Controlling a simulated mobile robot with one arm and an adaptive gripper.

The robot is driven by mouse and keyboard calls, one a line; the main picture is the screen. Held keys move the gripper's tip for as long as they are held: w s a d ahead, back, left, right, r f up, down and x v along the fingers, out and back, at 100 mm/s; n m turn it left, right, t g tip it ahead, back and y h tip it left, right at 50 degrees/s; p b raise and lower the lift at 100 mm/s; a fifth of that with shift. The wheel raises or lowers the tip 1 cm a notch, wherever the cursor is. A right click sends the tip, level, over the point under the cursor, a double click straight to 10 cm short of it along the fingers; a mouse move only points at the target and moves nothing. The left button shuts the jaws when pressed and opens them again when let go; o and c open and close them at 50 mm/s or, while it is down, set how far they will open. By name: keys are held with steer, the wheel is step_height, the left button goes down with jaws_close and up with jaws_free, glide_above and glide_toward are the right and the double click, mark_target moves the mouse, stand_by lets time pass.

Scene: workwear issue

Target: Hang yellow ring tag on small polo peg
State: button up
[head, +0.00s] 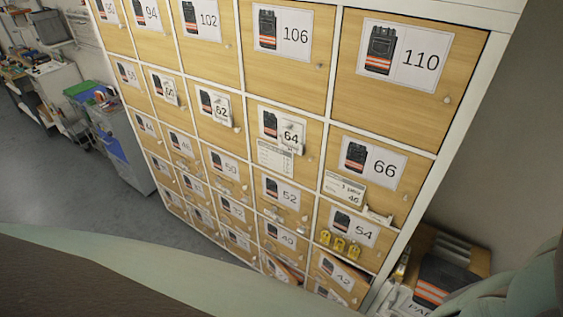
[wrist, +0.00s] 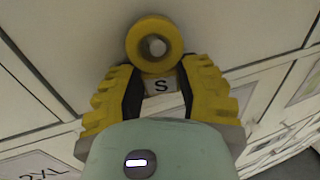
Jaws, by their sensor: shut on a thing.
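In the wrist view the yellow ring tag (wrist: 155,66) has a round eye at the top and a pale label marked "S" below it. My gripper (wrist: 161,86) is shut on the tag's lower part, between its yellow pads, with the eye standing clear beyond the fingertips. A pale round spot shows through the eye. No peg can be made out as the small polo one. The head view does not show my gripper or this tag.
In the head view a wooden locker cabinet (head: 397,128) with numbered doors fills the middle. Several yellow tags (head: 340,244) are at the door marked 54. A box with a dark vest picture (head: 440,280) stands at the lower right. Grey floor (head: 60,170) is clear at left.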

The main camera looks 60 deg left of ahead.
steer(key=o, duration=0.8)
steer(key=shift+o, duration=0.2)
steer(key=shift+a, duration=0.1)
steer(key=s+a, duration=0.1)
steer(key=a, duration=1)
steer(key=shift+s+a, duration=0.25)
steer(key=shift+a, duration=0.15)
